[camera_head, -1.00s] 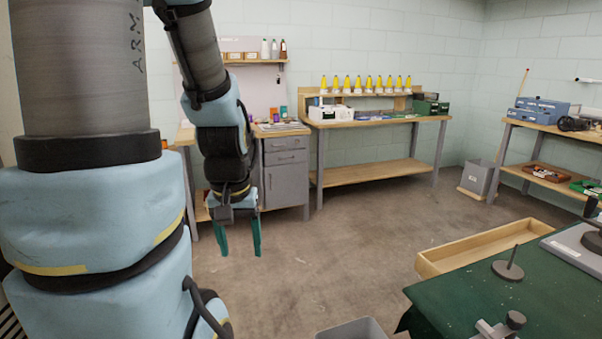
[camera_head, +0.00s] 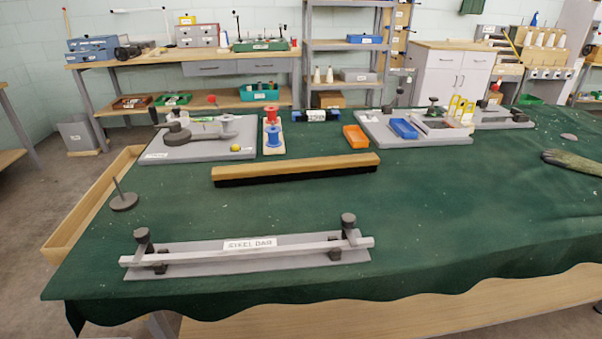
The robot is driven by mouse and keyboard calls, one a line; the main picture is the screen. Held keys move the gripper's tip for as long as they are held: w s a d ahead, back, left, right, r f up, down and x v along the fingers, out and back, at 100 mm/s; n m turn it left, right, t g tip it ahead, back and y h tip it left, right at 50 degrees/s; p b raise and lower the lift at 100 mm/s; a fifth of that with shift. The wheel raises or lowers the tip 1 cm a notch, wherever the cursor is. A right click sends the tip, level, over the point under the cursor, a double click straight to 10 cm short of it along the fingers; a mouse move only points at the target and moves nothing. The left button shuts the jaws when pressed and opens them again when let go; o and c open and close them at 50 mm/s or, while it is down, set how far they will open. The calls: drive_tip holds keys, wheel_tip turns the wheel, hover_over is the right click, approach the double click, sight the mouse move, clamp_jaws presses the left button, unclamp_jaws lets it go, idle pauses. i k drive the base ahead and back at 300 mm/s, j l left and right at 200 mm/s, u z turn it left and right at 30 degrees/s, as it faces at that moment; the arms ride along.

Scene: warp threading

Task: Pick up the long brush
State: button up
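The long brush (camera_head: 295,169) lies on the green-covered table (camera_head: 430,215). It has a long pale wooden back with dark bristles facing down, and it lies nearly level across the picture, its right end slightly farther back. Nothing touches it. My gripper is not in the present view, so I cannot see where it is relative to the brush.
A grey plate with a metal bar and clamps (camera_head: 247,252) lies in front of the brush. Behind it are red and blue spools (camera_head: 272,136), an orange tray (camera_head: 356,137) and grey fixtures (camera_head: 200,140). A spindle (camera_head: 124,198) stands left. The cloth right of the brush is mostly clear.

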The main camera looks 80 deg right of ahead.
sight(242, 175)
drive_tip(key=z, duration=2.3)
drive_tip(key=i+l+u, duration=0.15)
drive_tip(key=l+u, duration=1.05)
drive_tip(key=i+l, duration=0.05)
drive_tip(key=l, duration=0.05)
